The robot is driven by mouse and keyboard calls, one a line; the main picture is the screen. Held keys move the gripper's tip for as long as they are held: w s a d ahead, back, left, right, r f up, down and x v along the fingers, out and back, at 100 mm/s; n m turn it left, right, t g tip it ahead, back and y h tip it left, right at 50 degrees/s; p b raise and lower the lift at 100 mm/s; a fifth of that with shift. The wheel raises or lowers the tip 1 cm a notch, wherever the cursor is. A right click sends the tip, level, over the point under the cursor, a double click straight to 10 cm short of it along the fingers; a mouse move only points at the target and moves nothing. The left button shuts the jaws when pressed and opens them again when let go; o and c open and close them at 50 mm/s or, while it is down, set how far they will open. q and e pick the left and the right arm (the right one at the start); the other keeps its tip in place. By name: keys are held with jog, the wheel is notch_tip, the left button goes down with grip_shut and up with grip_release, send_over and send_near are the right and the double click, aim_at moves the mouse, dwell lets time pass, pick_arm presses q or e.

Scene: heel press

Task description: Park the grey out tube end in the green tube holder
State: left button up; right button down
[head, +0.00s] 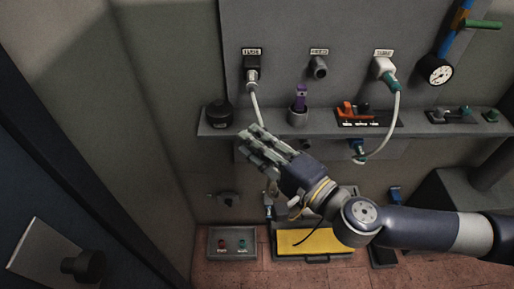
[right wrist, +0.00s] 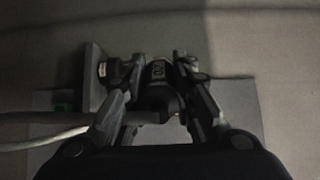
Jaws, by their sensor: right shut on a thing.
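My right gripper (head: 262,145) is in front of the wall, just below the shelf's left part. Its fingers (right wrist: 158,98) are closed around a dark, rounded piece (right wrist: 158,72), which seems to be the grey tube's end. A pale grey tube (head: 256,105) hangs from the dark left port (head: 252,68) and passes behind the gripper. Grey tube also runs in from the left in the right wrist view (right wrist: 45,141). My left gripper is not in view.
A black pot (head: 219,114) and a purple-topped item (head: 300,104) stand on the shelf (head: 258,126). Another tube (head: 396,120) loops down on the right. Below are a grey tray (head: 216,254) and a yellow mat (head: 300,243).

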jog(key=shift+w+a+r+m+t+h, duration=0.1)
jog(key=shift+a+r+m+t+h, duration=0.1)
jog(key=shift+r+m+t+h, duration=0.7)
jog(key=shift+w+a+r+m+t+h, duration=0.15)
jog(key=shift+r+m+t+h, duration=0.2)
jog(key=shift+m+h, duration=0.55)
jog(key=shift+w+a+r+m+t+h, duration=0.15)
jog(key=shift+r+m+t+h, duration=0.4)
jog(key=shift+h, duration=0.75)
jog(key=shift+w+a+r+m+t+h, duration=0.15)
jog(key=shift+r+m+h, duration=0.4)
jog(key=shift+h, duration=0.4)
jog(key=shift+r+m+t+h, duration=0.2)
jog(key=shift+r+m+h, duration=0.25)
jog(key=shift+m+h, duration=0.4)
jog(key=shift+w+a+r+m+t+h, duration=0.15)
jog(key=shift+r+m+h, duration=0.35)
jog(key=shift+h, duration=0.6)
jog(key=shift+d, duration=0.1)
jog(key=shift+f, duration=0.1)
